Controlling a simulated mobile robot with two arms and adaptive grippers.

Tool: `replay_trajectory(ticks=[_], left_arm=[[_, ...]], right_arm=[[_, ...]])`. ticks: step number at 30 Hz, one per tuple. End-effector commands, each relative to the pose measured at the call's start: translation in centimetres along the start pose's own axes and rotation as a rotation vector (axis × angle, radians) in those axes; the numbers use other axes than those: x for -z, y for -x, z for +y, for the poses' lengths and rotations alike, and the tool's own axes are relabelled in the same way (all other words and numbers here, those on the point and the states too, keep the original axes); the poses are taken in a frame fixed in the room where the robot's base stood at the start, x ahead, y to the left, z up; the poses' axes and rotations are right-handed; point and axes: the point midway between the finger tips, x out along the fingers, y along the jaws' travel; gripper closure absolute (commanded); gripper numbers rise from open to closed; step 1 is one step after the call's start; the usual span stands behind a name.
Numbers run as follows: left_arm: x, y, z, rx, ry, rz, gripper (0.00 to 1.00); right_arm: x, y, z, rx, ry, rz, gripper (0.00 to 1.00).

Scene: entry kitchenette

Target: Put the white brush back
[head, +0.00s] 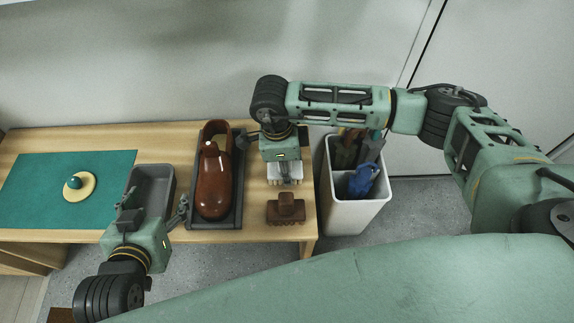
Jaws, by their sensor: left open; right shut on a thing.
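The white brush (285,174) is in the head view, above the right part of the wooden table, just right of the shoe tray. My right gripper (283,160) is shut on it from above and hides its upper part. I cannot tell whether the brush touches the table. A brown brush (287,209) lies on the table just nearer than the white one. My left gripper (157,203) is open and empty, over the near part of a grey tray (154,173).
A brown shoe (215,183) stands in a dark tray (233,216) between my grippers. A green mat (37,182) with a yellow disc (87,188) covers the table's left part. A white bin (352,212) with several items stands beside the table's right edge.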

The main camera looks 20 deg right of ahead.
Motion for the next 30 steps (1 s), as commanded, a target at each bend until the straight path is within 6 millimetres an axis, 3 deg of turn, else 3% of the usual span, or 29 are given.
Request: replay_trajectory(ticks=[4, 5, 11, 23, 25, 30], left_arm=[[0.5, -0.1, 0.2, -0.003, 0.000, 0.024, 0.31], [0.6, -0.1, 0.2, -0.004, 0.000, 0.027, 0.31], [0.6, -0.1, 0.3, -0.006, 0.000, 0.027, 0.31], [0.4, 0.0, 0.2, -0.004, 0.000, 0.010, 0.31], [-0.7, 0.3, -0.2, 0.003, 0.000, -0.041, 0.31], [-4.0, 1.4, -0.5, 0.011, 0.003, -0.196, 0.31]], right_arm=[[0.0, -0.1, 0.0, 0.000, 0.000, 0.000, 0.91], [0.0, -0.1, 0.0, 0.000, 0.000, 0.000, 0.56], [0.0, -0.1, 0.0, 0.000, 0.000, 0.000, 0.39], [0.0, 0.0, 0.0, -0.001, 0.000, 0.000, 0.39], [0.0, 0.1, 0.1, -0.001, 0.000, 0.000, 0.39], [0.0, 2.9, -0.1, 0.002, 0.000, -0.001, 0.39]])
